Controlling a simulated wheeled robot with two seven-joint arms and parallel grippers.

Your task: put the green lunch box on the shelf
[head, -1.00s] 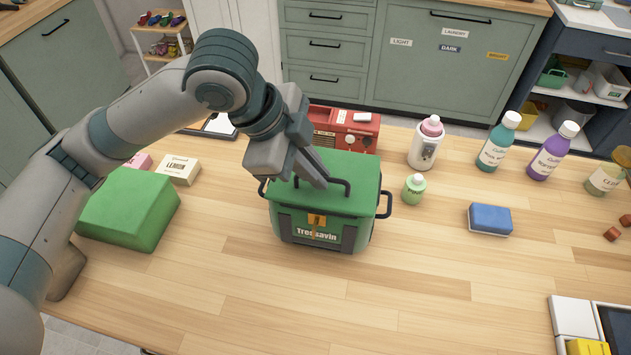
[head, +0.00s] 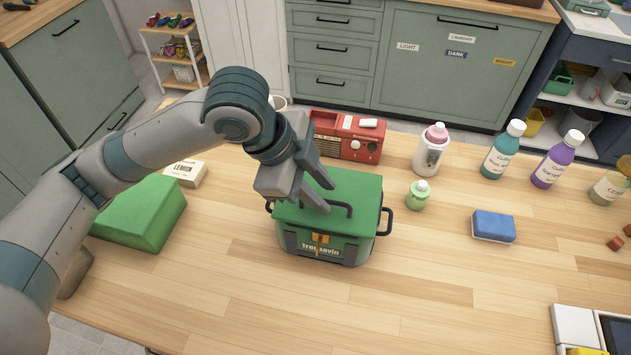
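The green lunch box (head: 356,187) stands upright on the wooden table, with a dark handle on its lid, black side handles and an orange latch on its front. My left gripper (head: 327,195) is just above the left part of the lid, by the lid handle. Its two fingers are apart, with a gap between them. The fingers partly hide the handle, and I cannot tell whether they touch it. A dark blue shelf unit (head: 566,147) stands at the right behind the table. A small white rack with wooden shelves (head: 163,32) stands at the far left. My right gripper is not in view.
A green block-like object (head: 140,212) and a lemon box (head: 186,173) lie left. A red radio (head: 345,137) stands behind the lunch box. Several bottles, including a purple one (head: 557,160), and a blue sponge (head: 493,226) are right. The table's front middle is clear.

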